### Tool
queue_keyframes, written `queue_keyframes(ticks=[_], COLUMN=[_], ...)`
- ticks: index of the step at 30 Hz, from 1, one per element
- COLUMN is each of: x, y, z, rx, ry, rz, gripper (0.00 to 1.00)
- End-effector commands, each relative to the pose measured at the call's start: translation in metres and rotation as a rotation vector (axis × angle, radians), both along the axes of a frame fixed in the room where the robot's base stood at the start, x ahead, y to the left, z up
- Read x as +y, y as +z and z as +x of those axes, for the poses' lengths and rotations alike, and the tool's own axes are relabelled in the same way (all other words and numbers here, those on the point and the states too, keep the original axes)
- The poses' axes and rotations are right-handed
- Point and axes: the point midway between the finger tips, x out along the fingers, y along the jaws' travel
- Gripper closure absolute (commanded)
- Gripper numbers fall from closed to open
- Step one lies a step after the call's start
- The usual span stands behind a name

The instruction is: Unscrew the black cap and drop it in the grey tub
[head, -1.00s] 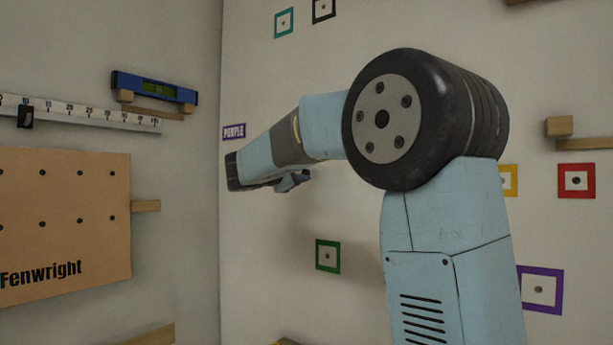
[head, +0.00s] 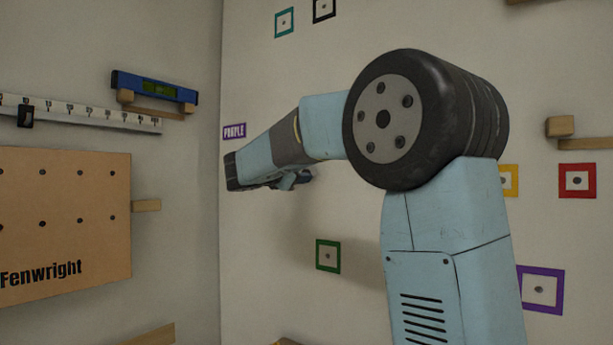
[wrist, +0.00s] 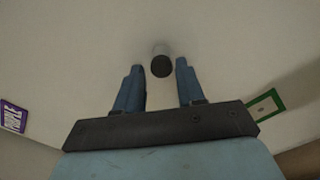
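The black cap (wrist: 161,67) shows in the wrist view as a dark round end on a short grey stub that stands out from the pale wall. My gripper (wrist: 158,66) is open, with its two blue fingers apart. The cap appears between the fingertips, with a gap on each side; I cannot tell how deep it lies between them. In the head view my gripper (head: 297,180) is small and partly hidden by my wrist, close to the wall, and the cap cannot be made out. The grey tub is in neither view.
A green square frame (head: 328,256) is on the wall below my gripper. A purple label (head: 234,131) is near the corner. On the left wall are a pegboard (head: 65,220), a ruler rail (head: 80,113) and a blue level (head: 155,88).

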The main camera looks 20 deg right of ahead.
Motion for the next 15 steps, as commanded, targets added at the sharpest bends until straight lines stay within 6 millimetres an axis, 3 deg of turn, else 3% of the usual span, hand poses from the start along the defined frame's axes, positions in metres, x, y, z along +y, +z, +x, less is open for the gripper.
queue_keyframes(ticks=[8, 15], x=[-0.0012, -0.0020], y=[0.0002, 0.0004], z=[-0.0005, -0.0008], rx=[-0.019, -0.196], ry=[-0.002, -0.004], rz=[0.015, 0.144], gripper=[0.61, 0.61])
